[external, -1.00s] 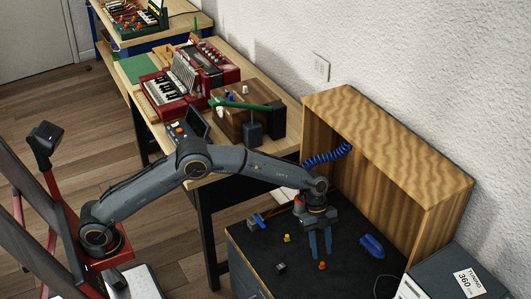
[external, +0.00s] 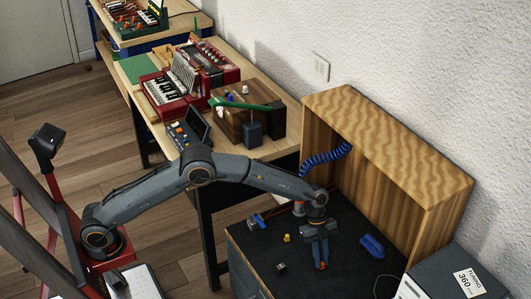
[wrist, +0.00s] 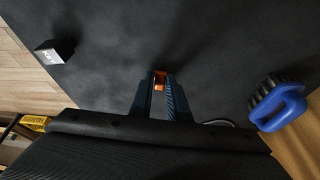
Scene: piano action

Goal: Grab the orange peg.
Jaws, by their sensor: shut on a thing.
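The orange peg (wrist: 160,77) shows between the fingertips of my gripper (wrist: 160,86) in the wrist view. The fingers are shut on it, and they cover its sides. In the external view my gripper (external: 321,262) points down at the dark bench top, and a small bit of the orange peg (external: 322,267) shows at the fingertips. The peg is at or just above the dark surface; I cannot tell whether it still touches it.
A blue-handled brush (external: 372,246) lies right of my gripper. A small dark block (external: 281,267) and a yellow piece (external: 287,238) lie to the left. An open wooden case (external: 400,165) stands behind. The dark bench top (external: 300,280) is otherwise mostly clear near the gripper.

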